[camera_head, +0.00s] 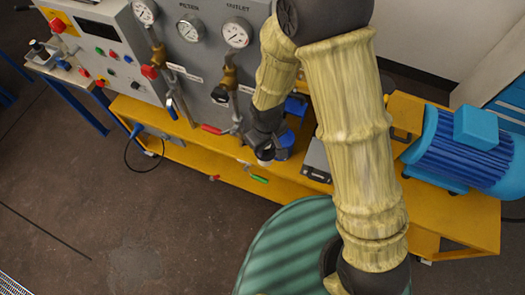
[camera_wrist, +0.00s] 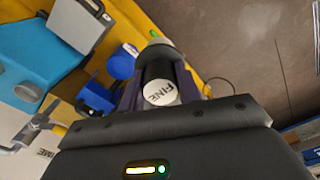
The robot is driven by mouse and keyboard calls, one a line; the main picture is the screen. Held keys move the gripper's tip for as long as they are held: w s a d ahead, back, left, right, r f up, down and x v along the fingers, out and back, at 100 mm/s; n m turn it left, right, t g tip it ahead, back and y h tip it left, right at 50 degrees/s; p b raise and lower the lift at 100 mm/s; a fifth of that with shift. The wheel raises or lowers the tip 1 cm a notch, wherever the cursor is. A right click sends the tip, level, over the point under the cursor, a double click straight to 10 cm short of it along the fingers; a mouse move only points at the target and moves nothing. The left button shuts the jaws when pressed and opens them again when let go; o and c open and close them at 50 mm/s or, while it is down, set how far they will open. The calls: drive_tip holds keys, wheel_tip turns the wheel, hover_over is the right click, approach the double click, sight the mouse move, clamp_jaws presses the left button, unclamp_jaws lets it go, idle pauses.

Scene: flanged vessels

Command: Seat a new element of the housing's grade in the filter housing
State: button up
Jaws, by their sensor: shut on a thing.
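My gripper (camera_wrist: 162,84) is shut on a filter element (camera_wrist: 160,94), which has a dark body and a white end cap reading FINE. The cap faces the wrist camera. In the head view my gripper (camera_head: 268,146) is over the front of the yellow bench, and a pale end of the element (camera_head: 264,160) shows below it. A round blue part (camera_wrist: 122,63) is beside the element in the wrist view. I cannot tell whether it belongs to the filter housing. The housing and its grade marking are not clearly seen; my arm covers part of the bench.
The yellow bench (camera_head: 459,210) carries a blue motor (camera_head: 465,150) at right. A grey panel with gauges (camera_head: 236,33) and valves stands behind at left. A green-handled valve (camera_head: 258,179) juts from the bench front. A ribbed green surface (camera_head: 275,245) is in front. Floor at left is clear.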

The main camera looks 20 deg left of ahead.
drive_tip(key=w+f+b, duration=0.1)
drive_tip(key=w+f, duration=0.2)
drive_tip(key=w, duration=0.7)
drive_tip(key=w+d+f+b, duration=0.1)
drive_tip(key=w+f, duration=0.3)
drive_tip(key=w, duration=0.5)
drive_tip(key=shift+w+d, duration=0.25)
drive_tip(key=shift+w, duration=0.15)
idle(0.6)
drive_tip(key=s+d+f+m+b, duration=0.1)
drive_tip(key=d+f+m, duration=0.2)
drive_tip(key=d, duration=0.5)
drive_tip(key=d+f+m+b, duration=0.2)
drive_tip(key=d+m, duration=0.2)
drive_tip(key=d, duration=0.4)
drive_tip(key=s+d+f+m+b, duration=0.1)
drive_tip(key=d+f+m+b, duration=0.1)
drive_tip(key=d, duration=0.6)
drive_tip(key=shift+s+d+f+m, duration=0.4)
drive_tip(key=shift+f+m, duration=0.45)
drive_tip(key=shift+m, duration=0.25)
drive_tip(key=shift+w, duration=0.1)
